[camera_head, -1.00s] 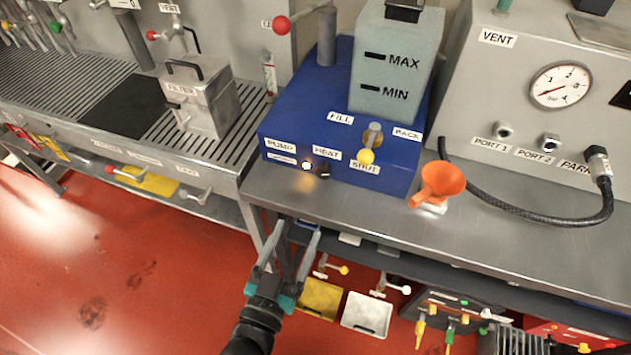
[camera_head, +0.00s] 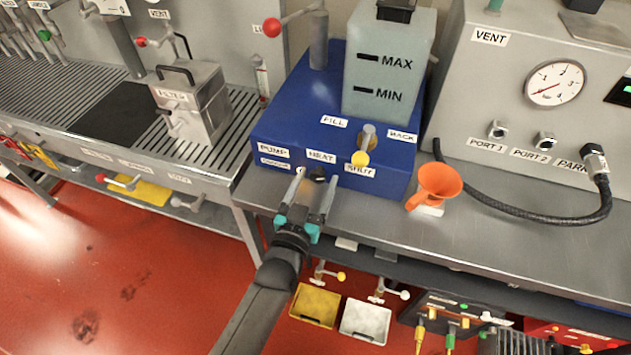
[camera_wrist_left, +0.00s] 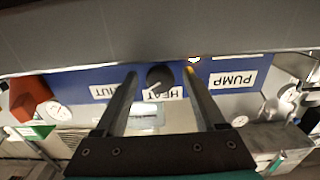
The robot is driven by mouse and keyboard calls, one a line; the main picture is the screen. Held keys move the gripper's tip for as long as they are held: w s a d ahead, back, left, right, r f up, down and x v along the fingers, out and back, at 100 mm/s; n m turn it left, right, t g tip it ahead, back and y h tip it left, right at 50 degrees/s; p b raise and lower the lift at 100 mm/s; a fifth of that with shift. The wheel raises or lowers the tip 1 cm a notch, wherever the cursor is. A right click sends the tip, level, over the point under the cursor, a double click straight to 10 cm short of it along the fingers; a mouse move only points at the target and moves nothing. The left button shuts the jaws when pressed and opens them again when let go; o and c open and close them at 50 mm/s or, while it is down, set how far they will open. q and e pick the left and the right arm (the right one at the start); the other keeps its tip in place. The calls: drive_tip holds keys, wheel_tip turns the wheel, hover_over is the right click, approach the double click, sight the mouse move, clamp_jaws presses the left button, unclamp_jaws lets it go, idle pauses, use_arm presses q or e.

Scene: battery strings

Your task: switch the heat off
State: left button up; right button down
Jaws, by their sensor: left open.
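The blue pump unit (camera_head: 278,118) stands on the metal bench. Its front carries a black HEAT knob (camera_head: 318,174) under the HEAT label, and the knob shows in the left wrist view (camera_wrist_left: 160,77) with a pale pointer mark. My left gripper (camera_head: 316,190) is open in front of the unit, its fingers on either side of the knob. In the left wrist view the knob lies between the fingertips (camera_wrist_left: 161,74); I cannot tell whether they touch it. A lit lamp near PUMP (camera_wrist_left: 193,70) is beside one finger. My right gripper is not in view.
A yellow-tipped valve (camera_head: 361,157) sits right of the knob, by the SHUT label. An orange funnel (camera_head: 439,182) stands on the bench further right, near a black hose (camera_head: 520,214). A grey tank (camera_head: 385,75) tops the unit. Trays are below the bench.

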use_arm(q)
drive_tip(key=shift+w, duration=0.1)
drive_tip(key=shift+c, duration=0.2)
clamp_jaws()
idle(0.4)
